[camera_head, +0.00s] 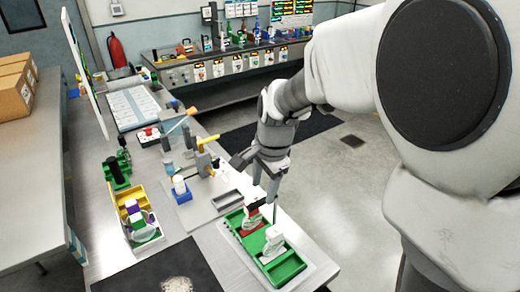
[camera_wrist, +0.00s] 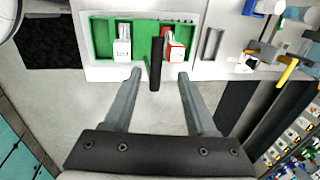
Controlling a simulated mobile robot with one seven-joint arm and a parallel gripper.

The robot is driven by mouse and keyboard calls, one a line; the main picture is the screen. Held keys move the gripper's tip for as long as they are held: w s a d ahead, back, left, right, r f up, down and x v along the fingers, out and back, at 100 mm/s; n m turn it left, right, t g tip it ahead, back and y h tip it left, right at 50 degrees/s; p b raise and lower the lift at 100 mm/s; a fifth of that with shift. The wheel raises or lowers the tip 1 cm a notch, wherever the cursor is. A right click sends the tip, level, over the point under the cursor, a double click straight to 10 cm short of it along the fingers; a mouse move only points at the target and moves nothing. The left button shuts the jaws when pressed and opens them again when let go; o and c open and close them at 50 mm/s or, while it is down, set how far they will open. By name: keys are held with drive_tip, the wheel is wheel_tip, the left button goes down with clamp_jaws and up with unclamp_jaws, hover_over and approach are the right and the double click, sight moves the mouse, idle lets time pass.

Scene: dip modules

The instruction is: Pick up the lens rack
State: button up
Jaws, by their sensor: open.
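A green tray (camera_head: 287,269) with compartments lies on a white board at the table's front right edge; it also shows in the wrist view (camera_wrist: 102,38). In it stand a white piece (camera_head: 272,243) and a red block with a white top (camera_wrist: 176,50). A dark upright bar (camera_wrist: 156,63) rises between these two in the wrist view. I cannot tell for sure which piece is the lens rack. My gripper (camera_head: 264,191) is open above the tray. In the wrist view its two fingers (camera_wrist: 159,74) are spread on either side of the bar, with gaps on both sides.
A grey shallow tray (camera_head: 227,199) and a fixture with a yellow handle (camera_head: 205,145) stand behind the green tray. A yellow bin (camera_head: 130,200) with bottles is at the left. A dark mat (camera_head: 135,277) lies in front.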

sight(262, 199)
drive_tip(key=f, duration=0.3)
drive_tip(key=shift+w+a+f, duration=0.2)
drive_tip(key=shift+w, duration=0.1)
drive_tip(key=f, duration=0.3)
drive_tip(key=w+f, duration=0.1)
drive_tip(key=f, duration=0.1)
drive_tip(key=shift+d+f, duration=0.2)
drive_tip(key=shift+d, duration=0.05)
drive_tip(key=shift+c, duration=0.2)
clamp_jaws()
drive_tip(key=shift+r, duration=0.1)
idle(0.6)
